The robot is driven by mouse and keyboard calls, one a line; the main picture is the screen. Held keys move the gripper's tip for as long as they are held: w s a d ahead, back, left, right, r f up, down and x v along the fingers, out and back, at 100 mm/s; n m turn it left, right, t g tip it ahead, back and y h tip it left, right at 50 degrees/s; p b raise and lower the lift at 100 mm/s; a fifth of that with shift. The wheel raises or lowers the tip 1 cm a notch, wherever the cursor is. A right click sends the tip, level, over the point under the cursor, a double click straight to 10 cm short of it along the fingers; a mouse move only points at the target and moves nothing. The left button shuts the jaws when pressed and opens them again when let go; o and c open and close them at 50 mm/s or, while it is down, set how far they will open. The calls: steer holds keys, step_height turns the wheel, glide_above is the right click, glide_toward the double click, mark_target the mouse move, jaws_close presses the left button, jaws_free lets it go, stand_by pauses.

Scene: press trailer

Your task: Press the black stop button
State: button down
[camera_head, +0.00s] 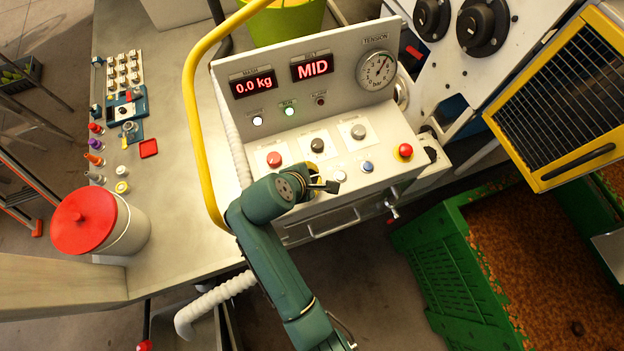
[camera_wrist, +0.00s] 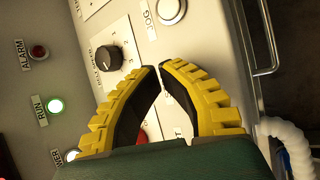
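No button that reads clearly as a black stop button shows; part of the console's lower button row is hidden behind my gripper. My gripper (camera_head: 320,184) is over the front left of the console (camera_head: 330,110) in the head view. In the wrist view its yellow-ridged fingers (camera_wrist: 159,72) nearly meet at the tips, with nothing held. A black rotary knob (camera_wrist: 108,57) lies left of the tips; it also shows in the head view (camera_head: 317,145). A light JOG button (camera_wrist: 171,9) is beyond the tips. Part of a red knob (camera_wrist: 142,134) shows between the fingers.
A red mushroom button (camera_head: 404,151) and a blue button (camera_head: 367,167) are on the console's right part. A yellow rail (camera_head: 194,130) curves along its left side. The worktable at left holds a red-lidded tub (camera_head: 85,220). A green crate (camera_head: 450,270) stands at lower right.

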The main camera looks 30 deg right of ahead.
steer(key=shift+f, duration=0.15)
steer(key=shift+f, duration=0.3)
steer(key=shift+f+p, duration=0.3)
steer(key=shift+f, duration=0.1)
stand_by(0.9)
steer(key=shift+r+p, duration=0.85)
steer(key=shift+p, duration=0.35)
step_height(320, 180, up, 5)
steer(key=p, duration=0.5)
steer(key=shift+r+p, duration=0.1)
steer(key=shift+p, duration=0.3)
